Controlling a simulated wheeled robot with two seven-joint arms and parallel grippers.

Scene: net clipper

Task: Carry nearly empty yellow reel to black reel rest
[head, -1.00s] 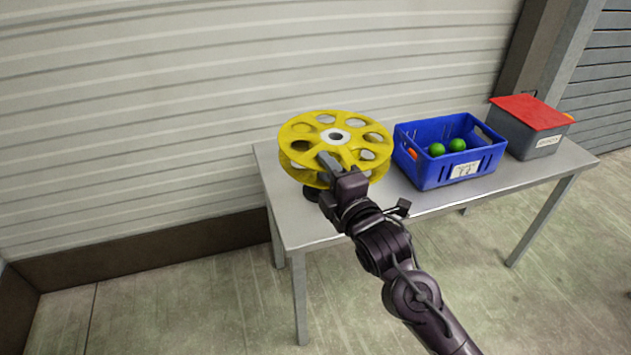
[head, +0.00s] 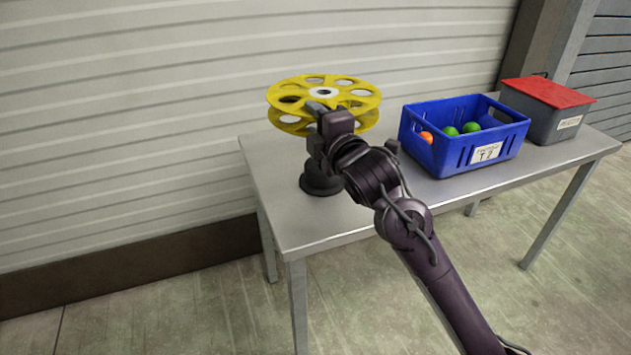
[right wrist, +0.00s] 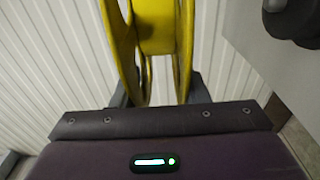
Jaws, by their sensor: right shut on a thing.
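The yellow reel (head: 290,92) is held flat in the air over the left end of the table in the head view. Its yellow core (right wrist: 155,25) looks bare in the right wrist view. My right gripper (head: 322,110) is shut on the reel's near side; its fingers (right wrist: 160,88) show either side of the reel. The black reel rest (head: 320,184) stands on the table below the reel, partly hidden by my right arm. A dark round part, probably the rest (right wrist: 296,18), shows at the upper right of the right wrist view. My left gripper is not in view.
A blue crate (head: 437,160) with green and orange balls stands on the grey table (head: 285,215), right of the reel. A grey box with a red lid (head: 548,92) stands at the table's right end. A pale shutter wall (head: 130,110) runs close behind.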

